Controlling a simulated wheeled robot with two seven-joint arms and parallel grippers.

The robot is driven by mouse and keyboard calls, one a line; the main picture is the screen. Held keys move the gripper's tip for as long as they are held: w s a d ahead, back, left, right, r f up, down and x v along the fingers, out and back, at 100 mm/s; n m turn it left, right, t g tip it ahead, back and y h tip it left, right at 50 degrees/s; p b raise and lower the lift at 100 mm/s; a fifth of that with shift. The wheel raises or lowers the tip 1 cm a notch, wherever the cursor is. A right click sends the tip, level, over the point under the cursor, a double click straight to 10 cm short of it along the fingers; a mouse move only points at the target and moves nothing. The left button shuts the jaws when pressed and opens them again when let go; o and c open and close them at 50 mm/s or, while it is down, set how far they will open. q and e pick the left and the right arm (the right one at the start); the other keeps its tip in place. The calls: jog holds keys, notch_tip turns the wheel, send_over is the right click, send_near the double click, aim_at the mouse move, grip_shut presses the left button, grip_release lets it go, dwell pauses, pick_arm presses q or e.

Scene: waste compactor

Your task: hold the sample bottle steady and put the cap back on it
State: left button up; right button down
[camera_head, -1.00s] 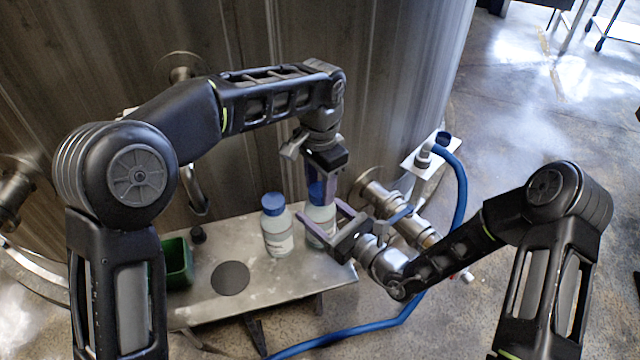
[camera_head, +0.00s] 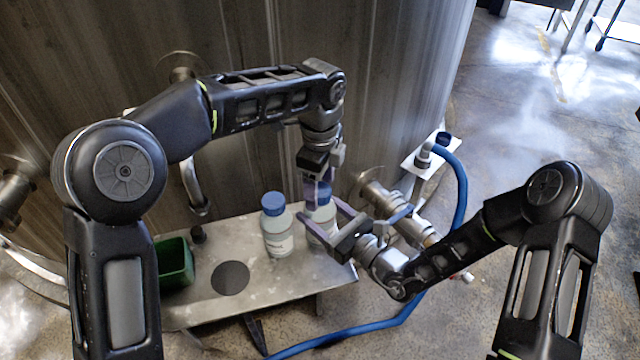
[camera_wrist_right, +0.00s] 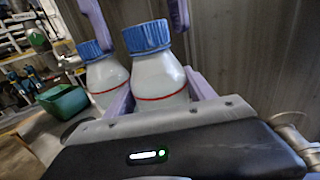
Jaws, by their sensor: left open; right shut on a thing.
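The sample bottle (camera_head: 322,218) is white with a blue cap (camera_head: 322,190) sitting on its top. It stands at the right part of the metal shelf. My right gripper (camera_head: 326,224) is shut on its body; in the right wrist view the bottle (camera_wrist_right: 160,82) is upright between the fingers, with a red line round it. My left gripper (camera_head: 320,182) points down from above, open, its fingers on either side of the cap. In the right wrist view those fingers flank the cap (camera_wrist_right: 147,37) with gaps. Whether the cap is fully seated cannot be told.
A second bottle with a blue cap (camera_head: 277,230) stands close on the left. A green bin (camera_head: 176,262) and a dark disc (camera_head: 230,278) are further left on the metal shelf (camera_head: 215,305). Pipe valves (camera_head: 405,225) and a blue hose (camera_head: 461,190) lie to the right.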

aim_at(331, 220)
pick_arm(q)
jog(key=shift+r, duration=3.75)
pick_arm(e)
jog(key=shift+c, duration=1.2)
grip_release()
jog(key=shift+s+d, duration=0.1)
pick_arm(q)
jog(key=shift+f+b, duration=0.35)
jog(key=shift+f, duration=0.05)
pick_arm(e)
jog(key=v, duration=0.7)
jog(key=shift+s+d, duration=0.2)
jog(key=shift+s, duration=0.05)
pick_arm(q)
jog(key=shift+r, duration=0.1)
pick_arm(e)
jog(key=shift+r, duration=0.15)
